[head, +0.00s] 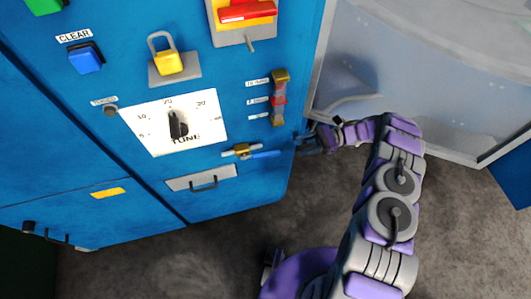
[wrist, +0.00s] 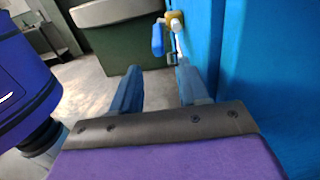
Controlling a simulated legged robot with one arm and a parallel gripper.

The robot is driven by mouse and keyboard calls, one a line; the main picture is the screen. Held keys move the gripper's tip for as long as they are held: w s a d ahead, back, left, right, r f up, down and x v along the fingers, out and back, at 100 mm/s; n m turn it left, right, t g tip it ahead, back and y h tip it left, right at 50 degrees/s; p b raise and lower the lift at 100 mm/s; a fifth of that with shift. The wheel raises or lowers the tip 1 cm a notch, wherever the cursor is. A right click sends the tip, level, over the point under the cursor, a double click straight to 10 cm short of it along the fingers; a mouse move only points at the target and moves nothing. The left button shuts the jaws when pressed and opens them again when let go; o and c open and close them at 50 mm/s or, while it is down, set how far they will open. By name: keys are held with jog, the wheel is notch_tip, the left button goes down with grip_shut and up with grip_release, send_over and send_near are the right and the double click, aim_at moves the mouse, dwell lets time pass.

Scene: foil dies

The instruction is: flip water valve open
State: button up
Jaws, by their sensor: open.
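The water valve (head: 243,151) is a small brass fitting low on the blue cabinet front. Its blue lever (head: 265,154) points to the right in the head view, roughly in line with the pipe. In the wrist view the brass body (wrist: 176,23) is at top centre and the blue lever (wrist: 157,40) hangs from it toward the camera. My gripper (head: 303,143) is to the right of the lever, near the cabinet's right edge. In the wrist view my gripper (wrist: 157,75) is open and empty, with the lever beyond the fingertips. I see no contact.
The cabinet panel (head: 225,80) carries a TUNE dial (head: 178,125), a yellow padlock (head: 168,61), a sight gauge (head: 279,97) and a drawer handle (head: 203,184). A clear panel (head: 400,75) stands right of the cabinet. Grey floor (head: 215,240) is open in front.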

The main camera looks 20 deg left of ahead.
aim_at(270, 153)
jog(key=b+x, duration=0.1)
jog(key=x, duration=1.1)
jog(key=shift+s+a+r+b, duration=0.1)
jog(key=shift+s+a+b, duration=0.1)
jog(key=shift+s+b, duration=0.1)
jog(key=shift+s+a, duration=0.1)
jog(key=shift+a, duration=0.45)
jog(key=shift+d, duration=0.2)
jog(key=c, duration=0.4)
grip_shut()
